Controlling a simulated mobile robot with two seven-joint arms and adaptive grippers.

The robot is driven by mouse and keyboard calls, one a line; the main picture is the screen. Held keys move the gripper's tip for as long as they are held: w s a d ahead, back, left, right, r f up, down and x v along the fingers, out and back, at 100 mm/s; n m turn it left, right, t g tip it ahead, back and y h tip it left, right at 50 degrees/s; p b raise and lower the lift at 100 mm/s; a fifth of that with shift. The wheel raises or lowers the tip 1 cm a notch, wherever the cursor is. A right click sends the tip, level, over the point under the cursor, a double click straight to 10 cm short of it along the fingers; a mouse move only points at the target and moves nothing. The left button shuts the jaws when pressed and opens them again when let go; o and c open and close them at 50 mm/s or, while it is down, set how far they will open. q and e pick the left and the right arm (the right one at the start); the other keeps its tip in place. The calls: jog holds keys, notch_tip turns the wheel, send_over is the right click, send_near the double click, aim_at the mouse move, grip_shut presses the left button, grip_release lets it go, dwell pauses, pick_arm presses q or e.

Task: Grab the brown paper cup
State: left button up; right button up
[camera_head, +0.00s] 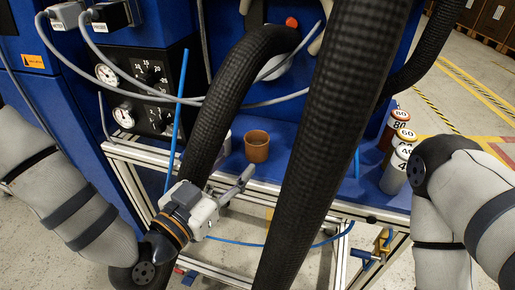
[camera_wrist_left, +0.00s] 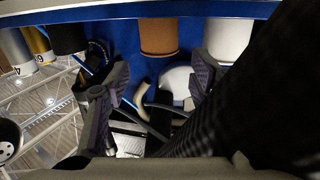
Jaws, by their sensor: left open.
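The brown paper cup (camera_head: 256,146) stands upright on the blue shelf, between two thick black hoses in the head view. It also shows at the top middle of the left wrist view (camera_wrist_left: 158,37). My left gripper (camera_head: 240,184) is in front of the cup and a little to its left, apart from it. In the left wrist view its two fingers (camera_wrist_left: 160,84) are spread with nothing held between them, and the cup lies beyond the gap. My right arm shows at the right of the head view, but its gripper is not visible.
Thick black hoses (camera_head: 335,110) hang close on both sides of the cup. A white cup (camera_wrist_left: 230,38) stands beside it, mostly hidden by a hose in the head view. Several numbered bottles (camera_head: 397,170) stand at the shelf's right. A metal rail (camera_head: 270,189) edges the shelf.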

aim_at(250, 147)
pick_arm(q)
jog(key=x, duration=0.9)
jog(key=shift+w+d+f, duration=0.1)
jog(key=shift+w+d, duration=0.05)
jog(key=c, duration=0.8)
